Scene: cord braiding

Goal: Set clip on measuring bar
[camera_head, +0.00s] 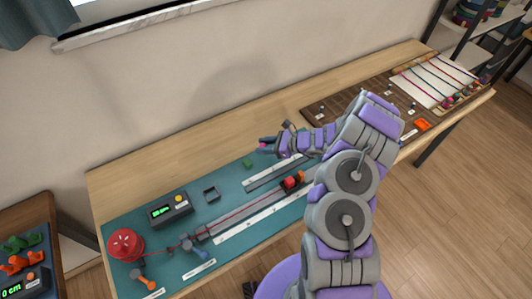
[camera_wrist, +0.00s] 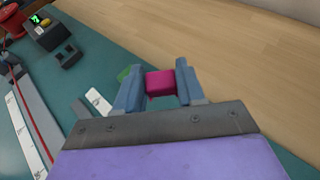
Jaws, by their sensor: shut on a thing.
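My gripper (camera_head: 265,146) is shut on a small magenta clip (camera_wrist: 160,82), held between the two blue-grey fingers in the wrist view. It is above the back part of the teal mat, apart from the bars. The measuring bar (camera_head: 240,211) lies along the mat with white scale strips and a red cord (camera_head: 225,219) along it. A red and orange piece (camera_head: 292,182) sits near the bar's right end. The cord runs left toward a red spool (camera_head: 125,244). In the wrist view the bar (camera_wrist: 32,130) shows at the left edge.
A green block (camera_head: 247,163) lies on the mat near my gripper. A small dark holder (camera_head: 211,193) and a display box (camera_head: 170,210) stand to the left. A second, shorter bar (camera_head: 265,176) lies behind the measuring bar. A brown board (camera_head: 345,103) lies at the right.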

